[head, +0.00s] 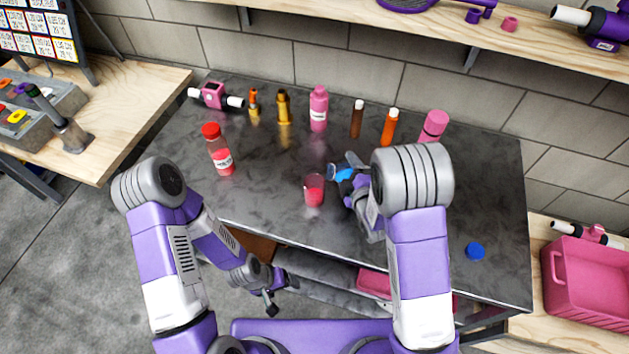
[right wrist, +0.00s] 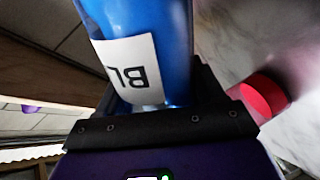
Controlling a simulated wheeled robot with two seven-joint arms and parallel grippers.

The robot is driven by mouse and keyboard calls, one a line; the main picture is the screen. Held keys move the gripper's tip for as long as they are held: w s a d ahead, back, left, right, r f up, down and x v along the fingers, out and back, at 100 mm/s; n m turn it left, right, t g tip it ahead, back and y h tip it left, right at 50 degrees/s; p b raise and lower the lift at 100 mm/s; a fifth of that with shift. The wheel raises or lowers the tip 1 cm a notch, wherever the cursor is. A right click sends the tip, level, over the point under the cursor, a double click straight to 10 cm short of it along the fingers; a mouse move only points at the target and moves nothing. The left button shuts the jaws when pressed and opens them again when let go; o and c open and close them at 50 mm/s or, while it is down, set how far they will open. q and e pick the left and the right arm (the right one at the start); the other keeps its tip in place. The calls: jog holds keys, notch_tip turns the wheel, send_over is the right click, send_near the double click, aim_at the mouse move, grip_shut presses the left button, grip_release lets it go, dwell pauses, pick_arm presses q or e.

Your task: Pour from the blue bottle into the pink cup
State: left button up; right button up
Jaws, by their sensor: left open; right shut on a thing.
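The pink cup (head: 314,190) stands upright on the dark table, slightly left of my right gripper. A reddish round shape (right wrist: 265,96) beside the gripper in the right wrist view looks like this cup. My right gripper (head: 352,184) is shut on the blue bottle (head: 345,174), whose white label reads "BL" in the right wrist view (right wrist: 170,35). The bottle looks tilted, partly hidden by my right gripper and arm in the head view. I cannot tell whether anything flows from it. My left gripper (head: 271,302) is open and empty, low in front of the table.
A red-capped bottle (head: 217,150) stands left of the cup. Along the back stand a pink bottle (head: 319,110), a brown bottle (head: 357,119), an orange bottle (head: 389,128) and other containers. A blue cap (head: 475,251) lies on clear table (head: 490,200) at right.

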jog(key=shift+n+p, duration=0.35)
jog(key=shift+n, duration=0.05)
dwell(0.7)
jog(key=shift+a+r+n+h+p, duration=0.3)
jog(key=shift+r+n+h, duration=0.2)
jog(key=shift+r+n, duration=0.15)
dwell(1.2)
jog(key=shift+r+n, duration=0.4)
jog(key=shift+n, duration=0.15)
dwell(2.2)
